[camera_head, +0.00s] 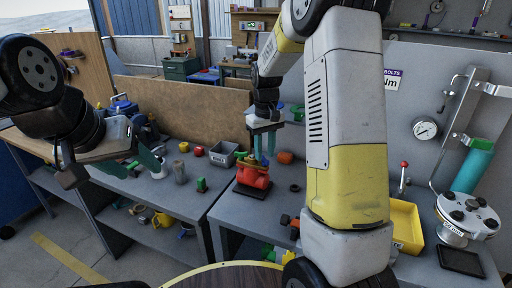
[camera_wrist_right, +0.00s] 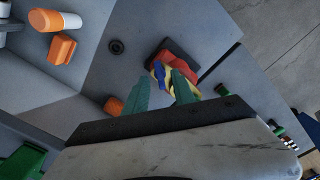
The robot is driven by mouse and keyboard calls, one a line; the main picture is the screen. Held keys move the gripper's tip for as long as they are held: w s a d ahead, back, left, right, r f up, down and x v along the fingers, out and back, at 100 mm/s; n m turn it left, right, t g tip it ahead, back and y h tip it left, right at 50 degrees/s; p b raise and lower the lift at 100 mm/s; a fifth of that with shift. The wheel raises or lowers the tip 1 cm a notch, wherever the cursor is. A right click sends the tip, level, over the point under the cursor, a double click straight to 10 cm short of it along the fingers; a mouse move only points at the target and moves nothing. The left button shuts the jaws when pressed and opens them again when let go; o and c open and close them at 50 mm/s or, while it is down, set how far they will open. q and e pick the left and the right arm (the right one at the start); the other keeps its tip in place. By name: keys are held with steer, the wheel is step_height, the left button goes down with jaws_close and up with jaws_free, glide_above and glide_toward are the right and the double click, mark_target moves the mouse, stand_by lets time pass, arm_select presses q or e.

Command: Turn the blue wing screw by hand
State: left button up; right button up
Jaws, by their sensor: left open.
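A red valve body (camera_head: 253,177) with yellow parts stands on a dark base on the grey bench. In the right wrist view the blue wing screw (camera_wrist_right: 159,71) sits on the red and yellow valve (camera_wrist_right: 175,66). I cannot make the screw out clearly in the head view. My right gripper (camera_head: 264,154) points down just above the valve, its teal fingers apart. In the right wrist view its fingertips (camera_wrist_right: 160,77) lie on either side of the line to the screw, with nothing visibly held. My left gripper (camera_head: 148,160) is open and empty over the left bench, away from the valve.

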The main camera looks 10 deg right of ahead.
steer(key=shift+r, duration=2.6)
steer(key=shift+r, duration=0.15)
step_height(320, 180, up, 7)
steer(key=s+r+m+t+y, duration=0.1)
steer(key=s+r+t, duration=0.3)
steer(key=s, duration=0.8)
steer(key=s+a+f+m+t+y, duration=0.1)
steer(key=s+a+m+t, duration=0.1)
steer(key=s, duration=1)
steer(key=shift+s+f, duration=0.15)
steer(key=shift+f, duration=0.1)
steer(key=shift+a, duration=0.1)
steer(key=shift+c, duration=0.3)
